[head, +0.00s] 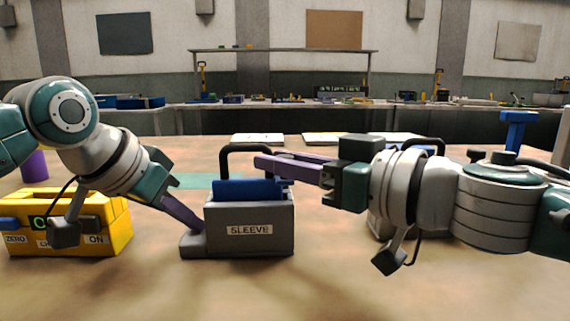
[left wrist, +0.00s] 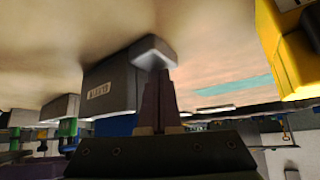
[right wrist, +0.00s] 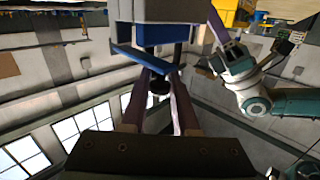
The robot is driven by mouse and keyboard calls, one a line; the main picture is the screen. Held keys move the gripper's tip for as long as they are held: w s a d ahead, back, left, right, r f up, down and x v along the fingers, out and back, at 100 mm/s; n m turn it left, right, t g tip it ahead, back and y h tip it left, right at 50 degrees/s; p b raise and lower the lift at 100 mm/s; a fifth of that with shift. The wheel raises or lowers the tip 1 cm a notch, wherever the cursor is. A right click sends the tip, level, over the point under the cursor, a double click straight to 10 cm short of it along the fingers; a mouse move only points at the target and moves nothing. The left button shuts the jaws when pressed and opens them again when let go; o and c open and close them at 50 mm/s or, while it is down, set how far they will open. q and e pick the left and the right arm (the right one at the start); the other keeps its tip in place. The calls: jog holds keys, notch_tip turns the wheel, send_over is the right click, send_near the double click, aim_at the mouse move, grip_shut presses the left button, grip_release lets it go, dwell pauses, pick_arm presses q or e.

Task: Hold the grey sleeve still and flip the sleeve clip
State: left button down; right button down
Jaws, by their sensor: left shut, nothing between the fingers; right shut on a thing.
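The grey sleeve (head: 265,243), labelled SLEEVE, stands upright on the table. A blue part (head: 232,188) sits in its top, under a black arched handle (head: 235,150). The left wrist view shows the sleeve (left wrist: 110,85) and its low grey foot (left wrist: 153,50). My left gripper (head: 197,224) is shut and empty, its tips down at that foot, seemingly touching it. I cannot tell which part is the sleeve clip.
A yellow box (head: 115,235) with ZERO and ON labels stands at the left, below my left arm. A grey block (head: 380,228) is partly hidden behind my right arm. Pale flat panels (head: 257,139) lie at the table's back. The front of the table is clear.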

jog(key=shift+a+r, duration=0.1)
jog(key=shift+r, duration=0.35)
jog(key=shift+w+m, duration=0.1)
jog(key=shift+m, duration=0.2)
jog(key=shift+f, duration=0.1)
jog(key=c, duration=0.7)
grip_release()
jog(key=shift+o, duration=0.2)
jog(key=v, duration=1.2)
jog(key=shift+r, duration=0.3)
